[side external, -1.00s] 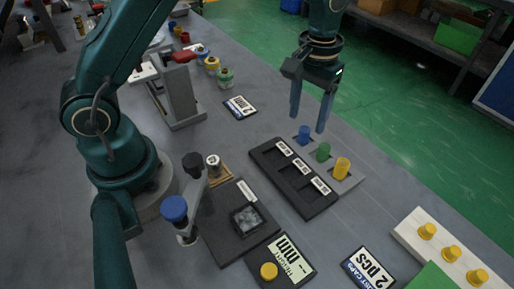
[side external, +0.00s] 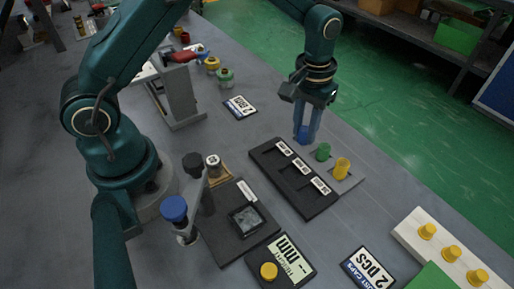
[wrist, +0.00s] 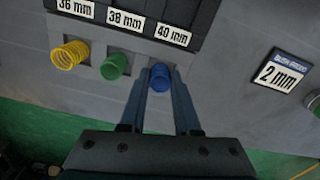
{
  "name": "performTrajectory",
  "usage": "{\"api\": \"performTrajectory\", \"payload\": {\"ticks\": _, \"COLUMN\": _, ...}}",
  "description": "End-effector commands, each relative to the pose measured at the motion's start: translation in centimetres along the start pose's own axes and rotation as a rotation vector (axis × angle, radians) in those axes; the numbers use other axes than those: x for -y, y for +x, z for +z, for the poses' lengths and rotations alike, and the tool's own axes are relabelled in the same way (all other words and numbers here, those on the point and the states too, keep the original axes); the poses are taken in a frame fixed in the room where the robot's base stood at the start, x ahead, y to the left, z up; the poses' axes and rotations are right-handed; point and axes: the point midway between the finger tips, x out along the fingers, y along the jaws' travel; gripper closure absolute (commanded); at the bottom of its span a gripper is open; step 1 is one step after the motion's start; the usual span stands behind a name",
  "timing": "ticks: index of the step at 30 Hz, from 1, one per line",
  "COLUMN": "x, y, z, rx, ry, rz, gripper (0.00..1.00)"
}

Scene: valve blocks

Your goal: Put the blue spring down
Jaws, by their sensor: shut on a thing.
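The blue spring (wrist: 160,78) is between the fingertips of my gripper (wrist: 159,88) in the wrist view. My gripper is shut on it. In the side external view my gripper (side external: 306,136) points down at the far end of the grey spring holder (side external: 350,181), and the blue spring (side external: 302,132) shows between the fingers. The spring is at its place in the row, next to the green spring (side external: 323,152) and the yellow spring (side external: 342,168). Whether its base touches the holder is hidden by the fingers.
A black tray (side external: 318,207) with labelled slots lies beside the holder; its labels read 36, 38 and 40 mm in the wrist view. A "2 mm" card (side external: 239,107) lies to the left. A gauge with a blue knob (side external: 174,209) stands nearer my base.

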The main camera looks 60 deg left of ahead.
Motion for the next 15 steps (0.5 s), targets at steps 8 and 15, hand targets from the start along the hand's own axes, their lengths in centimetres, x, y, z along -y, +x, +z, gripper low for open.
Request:
{"api": "performTrajectory", "payload": {"ticks": 8, "x": 0.0, "y": -0.7, "z": -0.1, "rx": -0.002, "ry": 0.000, "rz": 0.000, "gripper": 1.00}}
{"api": "performTrajectory", "payload": {"ticks": 15, "x": -0.1, "y": -4.2, "z": -0.1, "rx": -0.006, "ry": -0.001, "rz": 0.000, "gripper": 1.00}}
